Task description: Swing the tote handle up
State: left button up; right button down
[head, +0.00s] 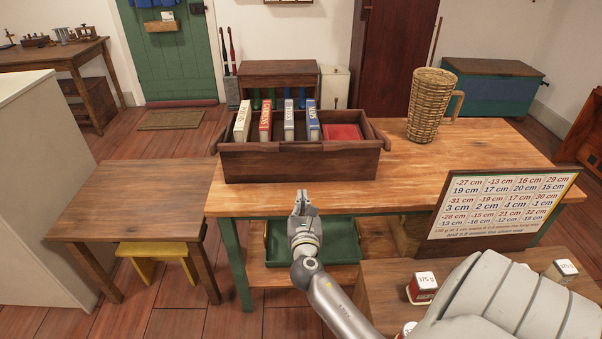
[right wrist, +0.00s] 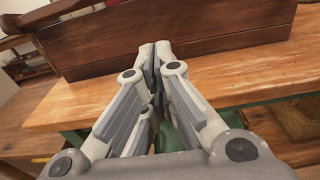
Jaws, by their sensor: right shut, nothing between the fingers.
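The tote is a dark wooden box (head: 300,168) standing on the workbench, with several books and a red item in it. A dark bar, apparently its handle (head: 335,146), runs low along the front rim between the raised ends; I cannot tell its exact angle. In the right wrist view the tote's front wall (right wrist: 200,35) fills the top, with part of the bar (right wrist: 50,11) at upper left. My right gripper (head: 301,193) is shut and empty in front of the tote, below its front wall and apart from the handle. It also shows in the right wrist view (right wrist: 155,50).
The workbench top (head: 480,165) is clear right of the tote up to a wicker jug (head: 428,105). A number board (head: 495,205) stands at front right. A lower side table (head: 130,195) and yellow stool (head: 158,250) are at left. A green tray (head: 340,243) lies under the bench.

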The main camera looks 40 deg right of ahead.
jog(key=x, duration=0.9)
jog(key=shift+w+d+r+b, duration=0.15)
jog(key=shift+d+r+b, duration=0.1)
jog(key=shift+r+b, duration=0.05)
jog(key=shift+w+d+r+p, duration=0.2)
jog(key=shift+r+p, duration=0.2)
jog(key=shift+r, duration=0.25)
jog(key=shift+w+d+r+p, duration=0.25)
jog(key=shift+r+p, duration=0.1)
jog(key=shift+r, duration=0.25)
jog(key=shift+w+d+r+p, duration=0.1)
jog(key=shift+w+r+p, duration=0.1)
jog(key=shift+r+p, duration=0.35)
jog(key=shift+r, duration=0.15)
